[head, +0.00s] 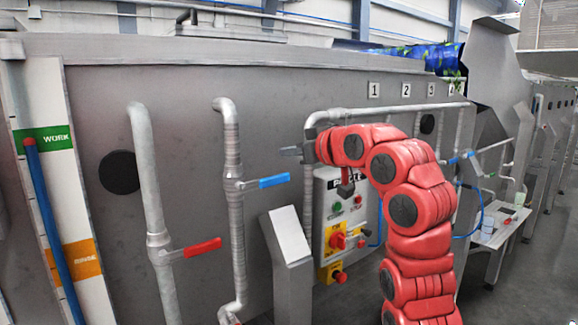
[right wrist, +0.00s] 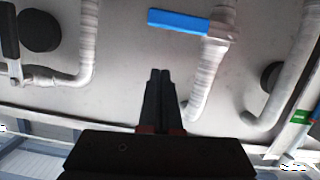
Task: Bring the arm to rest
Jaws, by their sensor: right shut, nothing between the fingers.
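My right arm (head: 410,205) is red and rises from the lower right of the head view, bent at the top so that it reaches left. My right gripper (head: 288,151) is at its end, in front of the grey machine wall and above the blue valve handle (head: 272,181). In the right wrist view the two dark fingers of the gripper (right wrist: 158,75) lie together with nothing between them. The blue handle (right wrist: 178,20) shows there beyond the fingertips, apart from them. My left gripper is not in the frames.
A red valve handle (head: 202,247) is on the pipe at left. A control panel (head: 345,225) with buttons and a red-on-yellow switch stands behind my arm. A grey sloped stand (head: 287,240) is in front of the wall. A white side table (head: 500,225) is at right.

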